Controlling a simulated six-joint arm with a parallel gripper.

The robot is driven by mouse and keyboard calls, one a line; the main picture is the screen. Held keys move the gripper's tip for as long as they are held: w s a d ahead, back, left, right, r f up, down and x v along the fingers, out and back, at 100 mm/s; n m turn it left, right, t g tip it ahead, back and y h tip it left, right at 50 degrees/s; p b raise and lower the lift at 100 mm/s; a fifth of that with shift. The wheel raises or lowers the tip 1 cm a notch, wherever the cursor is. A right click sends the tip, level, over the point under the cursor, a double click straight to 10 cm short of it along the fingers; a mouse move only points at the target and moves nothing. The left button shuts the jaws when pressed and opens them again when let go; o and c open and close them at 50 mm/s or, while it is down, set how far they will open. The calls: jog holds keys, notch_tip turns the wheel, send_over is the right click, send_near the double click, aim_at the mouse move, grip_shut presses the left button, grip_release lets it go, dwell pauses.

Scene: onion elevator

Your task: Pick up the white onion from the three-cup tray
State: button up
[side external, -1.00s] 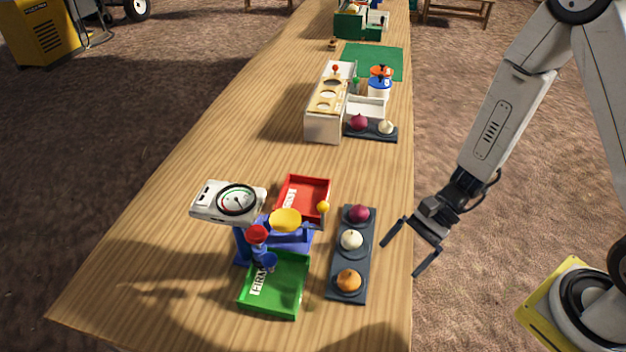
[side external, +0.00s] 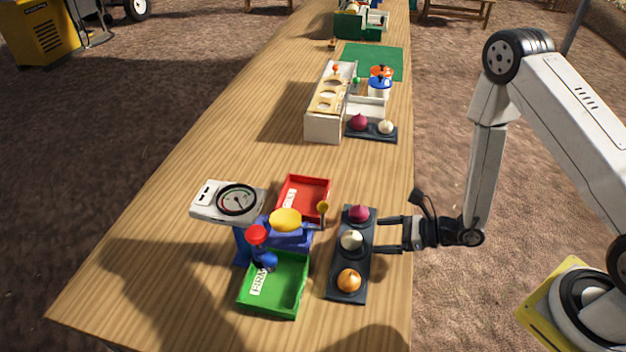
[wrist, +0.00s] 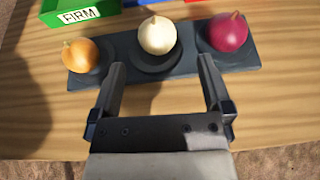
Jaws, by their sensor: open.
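The white onion (side external: 352,240) sits in the middle cup of the dark three-cup tray (side external: 341,262), between a red onion (side external: 359,213) and a yellow-orange onion (side external: 348,279). In the wrist view the white onion (wrist: 157,35) stands ahead of my fingers, near the centre line between them. My gripper (side external: 377,235) is open and empty, at the tray's right side, with its fingers pointing left toward the white onion. In the wrist view my gripper (wrist: 161,72) has its fingertips at the tray's near edge, short of the onion. No contact with the onion shows.
Farther back is another tray (side external: 371,134) with two onions. Bare table lies between the two groups.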

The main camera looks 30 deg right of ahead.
aim_at(359, 237)
jog(key=shift+x, duration=1.35)
jog(key=shift+a, duration=0.1)
jog(key=shift+x, duration=2.5)
jog(key=shift+s+a, duration=0.15)
jog(key=c, duration=1.2)
